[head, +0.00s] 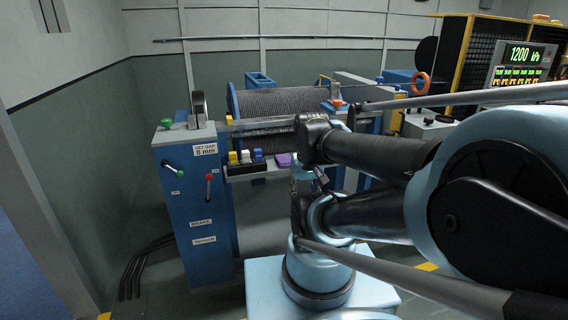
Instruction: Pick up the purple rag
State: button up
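The purple rag (283,159) shows as a small purple patch on the grey ledge in front of the cable drum. It lies just right of a black holder with yellow, white and blue items. My arm reaches in from the right, and its dark links cover the area right of the rag. What looks like my gripper (319,178) is a small grey shape among those links, right of and lower than the rag in the picture. It appears apart from the rag. Its fingers are too small and hidden to read.
A blue console (209,243) with green and red levers stands left of the ledge. The black holder (246,168) is close to the rag. The cable drum (275,103) is behind. An orange ring (421,83) and a lit display panel (520,65) are at right.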

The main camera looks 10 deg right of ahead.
aim_at(284, 161)
jog(key=z, duration=0.15)
jog(key=k, duration=0.95)
jog(key=z, duration=0.65)
jog(key=i, duration=1.05)
